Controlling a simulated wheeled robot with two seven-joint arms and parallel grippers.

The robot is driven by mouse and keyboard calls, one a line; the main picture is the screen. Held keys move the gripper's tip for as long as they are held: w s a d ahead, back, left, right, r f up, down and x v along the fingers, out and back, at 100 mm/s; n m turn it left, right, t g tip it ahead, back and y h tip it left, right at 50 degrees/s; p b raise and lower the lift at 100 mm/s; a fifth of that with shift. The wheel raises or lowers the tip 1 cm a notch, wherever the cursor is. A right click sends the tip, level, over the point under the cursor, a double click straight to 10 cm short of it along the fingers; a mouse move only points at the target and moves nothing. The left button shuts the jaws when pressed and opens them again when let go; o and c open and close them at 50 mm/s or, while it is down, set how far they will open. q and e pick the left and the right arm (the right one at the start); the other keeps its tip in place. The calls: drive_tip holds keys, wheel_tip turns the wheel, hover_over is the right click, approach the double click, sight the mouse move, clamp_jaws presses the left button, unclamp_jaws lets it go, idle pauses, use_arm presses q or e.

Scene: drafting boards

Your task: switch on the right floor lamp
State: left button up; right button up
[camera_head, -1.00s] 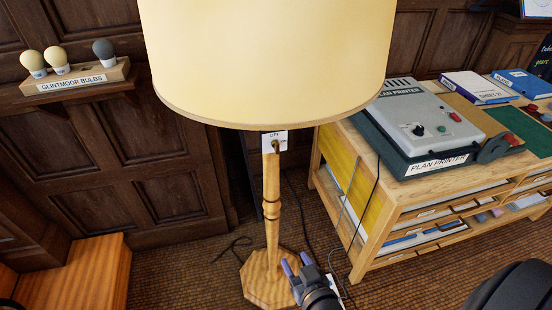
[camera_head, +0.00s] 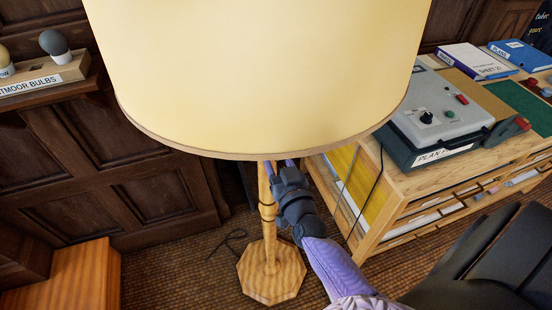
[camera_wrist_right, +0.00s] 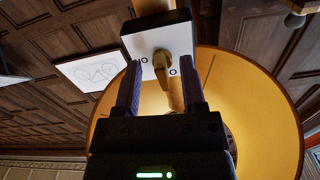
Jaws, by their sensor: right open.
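The floor lamp has a large cream shade (camera_head: 265,75), a turned wooden post (camera_head: 269,225) and an octagonal wooden base (camera_head: 270,275). My right gripper (camera_head: 280,166) is raised beside the upper post, its fingertips just under the shade's rim. In the wrist view, the inside of the shade (camera_wrist_right: 262,110) shows behind the gripper (camera_wrist_right: 161,72). A white switch plate (camera_wrist_right: 142,42) with a brass knob (camera_wrist_right: 160,64) lies ahead. The open fingers stand on either side of the knob; I cannot tell whether they touch it. In the head view the switch is hidden. My left gripper is out of view.
A wooden cabinet (camera_head: 400,225) with a grey plan printer (camera_head: 437,115) stands close on the right. A wall shelf with bulbs (camera_head: 56,47) and an orange wooden box (camera_head: 70,280) are at left. A dark cable (camera_head: 230,245) lies on the floor.

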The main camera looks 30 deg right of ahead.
drive_tip(key=shift+w+d, duration=0.15)
drive_tip(key=shift+w, duration=0.5)
clamp_jaws()
